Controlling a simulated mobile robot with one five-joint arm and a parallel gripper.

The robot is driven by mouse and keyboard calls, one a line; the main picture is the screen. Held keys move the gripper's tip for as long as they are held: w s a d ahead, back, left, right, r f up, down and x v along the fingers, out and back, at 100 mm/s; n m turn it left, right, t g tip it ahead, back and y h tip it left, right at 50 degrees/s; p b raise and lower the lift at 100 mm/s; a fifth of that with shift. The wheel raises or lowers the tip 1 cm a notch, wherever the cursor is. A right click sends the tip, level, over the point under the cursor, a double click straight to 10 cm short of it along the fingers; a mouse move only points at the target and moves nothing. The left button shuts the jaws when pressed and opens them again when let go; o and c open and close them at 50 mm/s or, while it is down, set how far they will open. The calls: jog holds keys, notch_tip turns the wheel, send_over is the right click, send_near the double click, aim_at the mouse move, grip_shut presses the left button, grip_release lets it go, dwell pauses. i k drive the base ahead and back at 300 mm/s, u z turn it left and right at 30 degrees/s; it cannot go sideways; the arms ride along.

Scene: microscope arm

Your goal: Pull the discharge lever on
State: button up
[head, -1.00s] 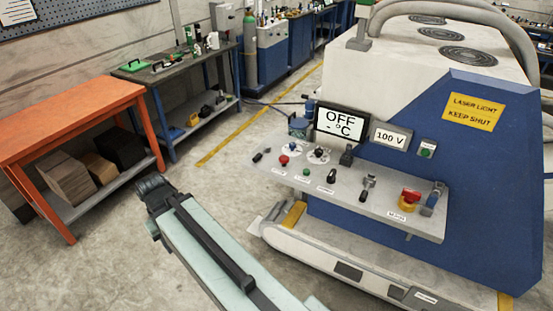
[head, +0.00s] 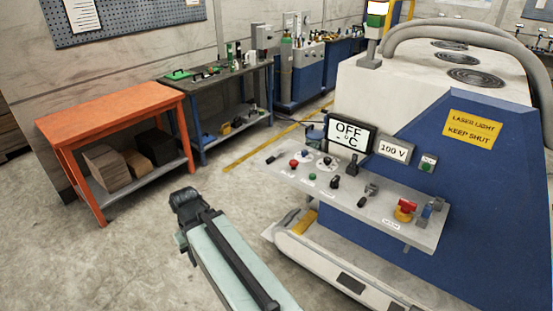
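The control panel (head: 330,206) is a grey shelf on the front of a blue and white machine. Several small levers and knobs stand on it, and their labels are too small to read, so I cannot tell which is the discharge lever. I see no gripper fingers.
A display (head: 350,134) reads OFF and °C; a smaller one (head: 394,148) reads 100 V. A red switch on yellow (head: 404,209) is on the panel. The machine's white base (head: 340,265) juts out below. An orange table (head: 110,108) and dark workbench (head: 216,83) stand left; the floor between is open.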

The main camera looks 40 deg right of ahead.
aim_at(281, 153)
jog(key=u, duration=0.1)
jog(key=i, duration=0.9)
jog(key=z, duration=0.05)
